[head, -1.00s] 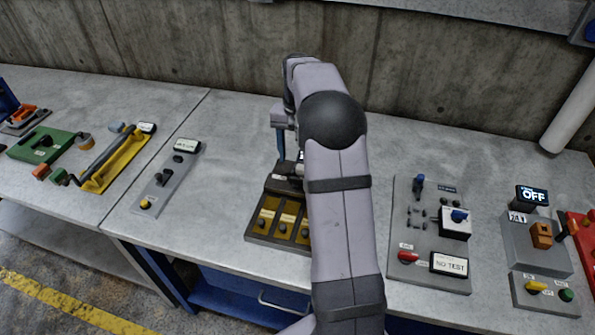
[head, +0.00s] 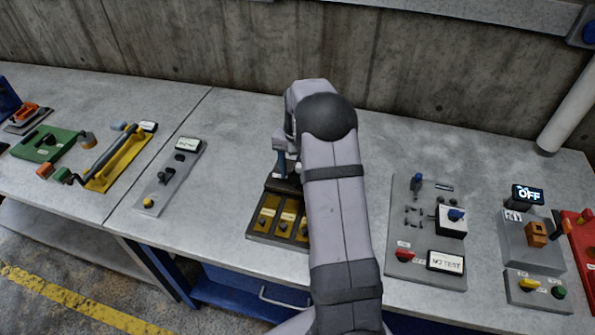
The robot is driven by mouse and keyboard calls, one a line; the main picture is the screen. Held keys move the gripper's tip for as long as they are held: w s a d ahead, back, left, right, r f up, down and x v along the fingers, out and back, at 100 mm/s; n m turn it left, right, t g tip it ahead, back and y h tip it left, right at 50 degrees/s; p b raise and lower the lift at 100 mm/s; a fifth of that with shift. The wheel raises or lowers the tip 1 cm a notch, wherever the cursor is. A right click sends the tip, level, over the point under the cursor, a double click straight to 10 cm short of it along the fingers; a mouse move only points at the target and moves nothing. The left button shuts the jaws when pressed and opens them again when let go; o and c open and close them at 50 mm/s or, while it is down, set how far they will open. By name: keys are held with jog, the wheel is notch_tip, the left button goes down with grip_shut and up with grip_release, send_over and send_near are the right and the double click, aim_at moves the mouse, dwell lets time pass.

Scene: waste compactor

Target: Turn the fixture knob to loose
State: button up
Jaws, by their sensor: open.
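My gripper (head: 282,168) points down at the back edge of a dark box (head: 252,235) with yellow compartments, each with a dark knob in it. Only part of the gripper shows beside my arm, and its fingertips are hard to make out. I cannot tell whether it touches the box. My arm hides the box's right side. I cannot tell which knob is the fixture knob; the labels on the box are too small to read.
Right of my arm is a grey panel (head: 400,225) with a red knob (head: 405,254) and a "NO TEST" display (head: 445,262). Further right is a grey unit (head: 530,250) showing "OFF". A slim grey panel (head: 165,190) lies to the left. Bare bench separates them.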

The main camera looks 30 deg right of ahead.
jog(key=c, duration=1.1)
jog(key=shift+o, duration=0.3)
jog(key=n, duration=0.9)
jog(key=shift+w+r, duration=0.1)
jog(key=n, duration=0.4)
jog(key=shift+n, duration=2.5)
jog(key=shift+w, duration=0.1)
